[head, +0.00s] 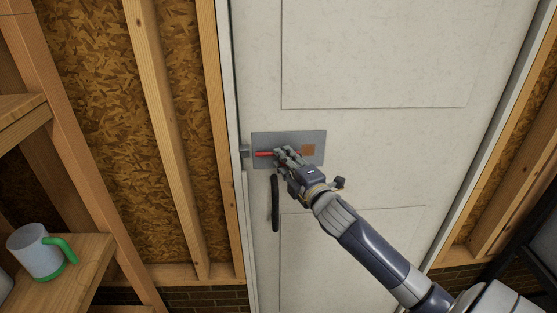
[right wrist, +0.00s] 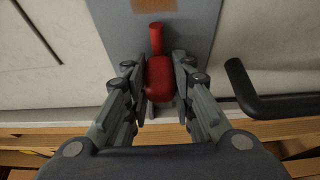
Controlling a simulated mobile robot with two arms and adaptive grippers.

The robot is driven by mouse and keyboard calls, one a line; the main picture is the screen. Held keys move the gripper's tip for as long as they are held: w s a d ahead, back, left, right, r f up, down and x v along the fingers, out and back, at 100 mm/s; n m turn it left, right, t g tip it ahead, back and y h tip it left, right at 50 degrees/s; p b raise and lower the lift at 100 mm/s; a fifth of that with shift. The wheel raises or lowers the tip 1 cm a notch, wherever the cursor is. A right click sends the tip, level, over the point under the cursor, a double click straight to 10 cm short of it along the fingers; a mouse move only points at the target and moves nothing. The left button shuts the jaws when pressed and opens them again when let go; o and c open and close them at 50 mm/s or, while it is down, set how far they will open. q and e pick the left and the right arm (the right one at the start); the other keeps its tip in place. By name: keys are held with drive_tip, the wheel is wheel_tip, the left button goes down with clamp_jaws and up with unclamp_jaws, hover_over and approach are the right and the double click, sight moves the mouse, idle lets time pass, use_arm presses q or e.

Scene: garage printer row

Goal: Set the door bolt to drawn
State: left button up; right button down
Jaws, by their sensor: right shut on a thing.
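The door bolt (head: 263,154) is a red bar with a thicker red knob (right wrist: 159,80), mounted on a grey plate (head: 288,137) near the left edge of the white door (head: 370,150). In the head view the red bar shows left of my gripper, toward the grey piece (head: 245,151) at the frame. My right gripper (head: 282,156) is shut on the red knob, with a finger on each side of it in the right wrist view. In the head view the fingers hide part of the bolt. An orange-brown square (head: 308,150) is on the plate's right part. My left gripper is not in view.
A black door handle (head: 275,203) hangs just below the plate, close to my right gripper; it also shows in the right wrist view (right wrist: 272,104). At left, a grey mug with a green handle (head: 38,250) stands on a wooden shelf (head: 92,262).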

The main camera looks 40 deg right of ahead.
drive_tip(key=shift+d, duration=0.15)
drive_tip(key=c, duration=1.6)
unclamp_jaws()
drive_tip(key=shift+o, duration=1.2)
drive_tip(key=shift+s+d, duration=0.15)
drive_tip(key=shift+s+a+f, duration=0.1)
drive_tip(key=shift+s+a, duration=0.1)
drive_tip(key=shift+s, duration=0.05)
drive_tip(key=s+a, duration=0.1)
drive_tip(key=s, duration=1)
drive_tip(key=shift+s+a, duration=0.2)
drive_tip(key=shift+a, duration=0.05)
